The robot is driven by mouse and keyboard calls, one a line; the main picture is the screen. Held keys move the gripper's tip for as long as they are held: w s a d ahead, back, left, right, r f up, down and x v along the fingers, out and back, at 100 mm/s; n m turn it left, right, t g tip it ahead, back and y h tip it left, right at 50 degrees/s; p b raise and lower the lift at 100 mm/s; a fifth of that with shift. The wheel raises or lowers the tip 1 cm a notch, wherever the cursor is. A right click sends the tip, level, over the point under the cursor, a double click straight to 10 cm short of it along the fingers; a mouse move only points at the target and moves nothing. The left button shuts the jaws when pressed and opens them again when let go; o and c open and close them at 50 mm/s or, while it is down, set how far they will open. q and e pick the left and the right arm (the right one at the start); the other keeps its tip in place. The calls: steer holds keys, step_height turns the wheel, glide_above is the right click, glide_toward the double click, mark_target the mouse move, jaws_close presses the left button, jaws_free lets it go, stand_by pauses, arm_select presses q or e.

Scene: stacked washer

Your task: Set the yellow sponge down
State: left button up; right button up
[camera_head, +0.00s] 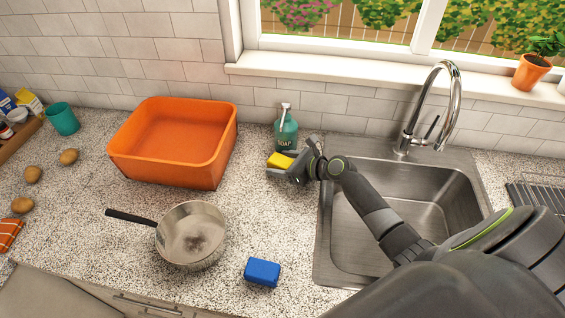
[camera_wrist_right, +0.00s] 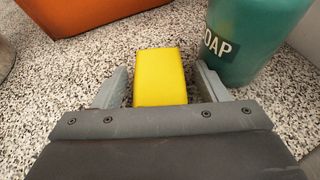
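The yellow sponge (camera_head: 280,160) is at the back of the counter, just in front of the soap bottle (camera_head: 286,131). My right gripper (camera_head: 283,168) reaches over it from the right. In the right wrist view the sponge (camera_wrist_right: 159,77) lies between the two fingers of my right gripper (camera_wrist_right: 161,85). A narrow gap shows on each side of it, so the fingers are open around it. The sponge appears to rest on the speckled counter. The gripper hides part of it in the head view. My left gripper is out of view.
An orange tub (camera_head: 175,178) stands left of the sponge, and the sink (camera_head: 330,245) is to the right. A pan (camera_head: 190,235) and a blue sponge-like block (camera_head: 262,272) are nearer the front. The counter between tub, pan and block is clear.

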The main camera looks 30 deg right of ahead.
steer(key=shift+r, duration=0.25)
steer(key=shift+s+d, duration=0.25)
steer(key=shift+s, duration=0.05)
steer(key=v, duration=1)
steer(key=shift+s, duration=0.2)
steer(key=shift+s+d+r, duration=0.15)
steer(key=shift+s+r, duration=0.2)
